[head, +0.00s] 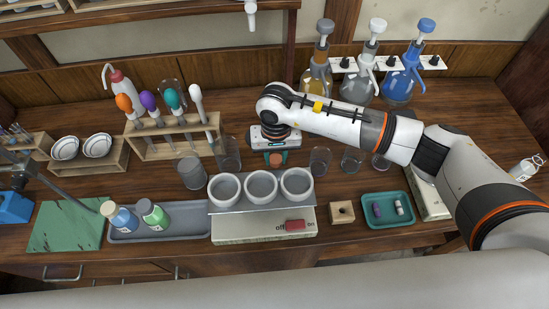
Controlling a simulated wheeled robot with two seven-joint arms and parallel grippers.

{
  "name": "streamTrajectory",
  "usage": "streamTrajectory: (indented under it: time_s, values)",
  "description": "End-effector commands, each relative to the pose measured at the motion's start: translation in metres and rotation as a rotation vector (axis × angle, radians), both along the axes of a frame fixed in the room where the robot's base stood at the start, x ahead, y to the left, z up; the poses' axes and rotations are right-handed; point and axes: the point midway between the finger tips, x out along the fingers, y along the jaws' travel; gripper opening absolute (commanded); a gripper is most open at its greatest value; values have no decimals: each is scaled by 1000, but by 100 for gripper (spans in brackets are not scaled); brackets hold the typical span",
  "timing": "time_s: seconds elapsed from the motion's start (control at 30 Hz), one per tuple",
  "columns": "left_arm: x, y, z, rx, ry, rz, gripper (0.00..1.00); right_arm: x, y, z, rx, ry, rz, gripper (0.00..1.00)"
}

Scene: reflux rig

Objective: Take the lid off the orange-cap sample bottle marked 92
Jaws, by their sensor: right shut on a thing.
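My right gripper (275,156) is in the middle of the table, behind the three white bowls, pointing down. It is shut on a small orange-brown piece that shows below its body; I cannot tell whether this is a lid. A blue bottle (123,220) with a pale tan-orange cap (108,208) leans in the grey tray (180,233) at the left. A green bottle (155,216) lies tilted beside it. Their labels are too small to read. My left gripper is not in view.
Three white bowls (262,187) stand on a heater (250,226) just in front of the gripper. Glass beakers (320,160) stand on either side. A wooden rack (172,137) with pipettes is at left. Several pump flasks (403,78) stand at the back right.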

Motion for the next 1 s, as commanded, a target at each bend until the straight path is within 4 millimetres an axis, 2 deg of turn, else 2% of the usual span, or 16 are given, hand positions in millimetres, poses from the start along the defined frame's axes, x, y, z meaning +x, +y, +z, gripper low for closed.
streamTrajectory:
  time_s: [0.2, 0.3, 0.7, 0.73, 0.8, 0.87, 1.0]
  values:
    - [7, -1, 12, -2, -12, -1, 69, -1, 0, -28, -1, 4, -1, 3]
    - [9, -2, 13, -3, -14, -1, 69, 0, 0, -36, 0, 1, -1, 3]
    - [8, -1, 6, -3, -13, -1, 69, 0, 0, -42, 0, -1, 0, 3]
    - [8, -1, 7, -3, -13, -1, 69, 0, 0, -41, 0, -1, 0, 33]
    - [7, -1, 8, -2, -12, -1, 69, 0, 0, -40, 0, -1, 0, 45]
    - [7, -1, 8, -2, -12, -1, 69, 0, 0, -40, 0, -1, 0, 52]
    - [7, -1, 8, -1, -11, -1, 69, 0, 0, -40, 0, 0, 0, 52]
